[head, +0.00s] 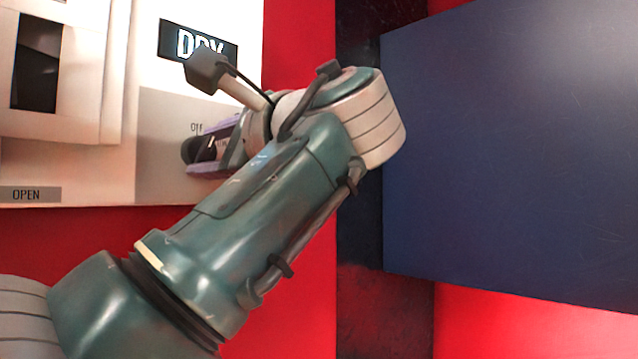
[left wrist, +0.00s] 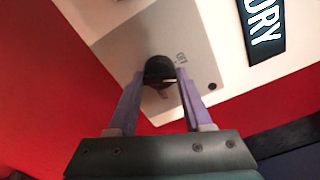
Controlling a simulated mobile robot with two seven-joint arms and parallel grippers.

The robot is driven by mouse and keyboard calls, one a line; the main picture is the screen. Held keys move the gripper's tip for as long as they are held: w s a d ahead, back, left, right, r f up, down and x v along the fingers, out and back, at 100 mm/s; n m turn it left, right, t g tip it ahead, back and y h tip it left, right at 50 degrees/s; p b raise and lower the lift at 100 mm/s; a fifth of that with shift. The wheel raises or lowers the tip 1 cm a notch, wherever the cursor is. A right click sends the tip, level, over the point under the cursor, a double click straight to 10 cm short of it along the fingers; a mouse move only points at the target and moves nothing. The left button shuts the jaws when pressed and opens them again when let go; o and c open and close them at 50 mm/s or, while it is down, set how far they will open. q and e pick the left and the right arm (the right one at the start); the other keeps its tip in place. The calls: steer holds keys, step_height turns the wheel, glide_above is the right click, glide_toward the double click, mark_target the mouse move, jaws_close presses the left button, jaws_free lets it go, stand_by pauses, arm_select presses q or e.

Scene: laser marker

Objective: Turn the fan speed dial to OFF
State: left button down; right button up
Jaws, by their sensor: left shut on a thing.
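The fan speed dial (head: 192,150) is a dark round knob on the grey panel of a white machine. In the left wrist view the dial (left wrist: 159,68) sits between the purple fingers of my left gripper (left wrist: 161,82), which are shut on it. In the head view my left gripper (head: 208,160) reaches the dial from the right, and my forearm hides part of the panel. An OFF label (head: 196,127) is printed just above the dial. The dial's exact pointer angle is hard to tell. My right gripper is not in view.
A lit display (head: 195,42) with partly hidden letters is above the dial. An OPEN label (head: 30,194) and a pale framed part with a dark opening (head: 38,62) are at the left. A large dark blue panel (head: 520,150) stands at the right, before a red wall (head: 300,30).

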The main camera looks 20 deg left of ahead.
arm_select(q)
steer(key=n+b, duration=0.3)
steer(key=shift+s+f+b, duration=0.1)
steer(key=shift+f+b, duration=0.1)
steer(key=shift+b, duration=0.1)
steer(key=shift+r+n+b, duration=0.25)
steer(key=shift+n+b, duration=0.6)
steer(key=shift+n, duration=0.05)
steer(key=shift+c, duration=1.6)
jaws_free()
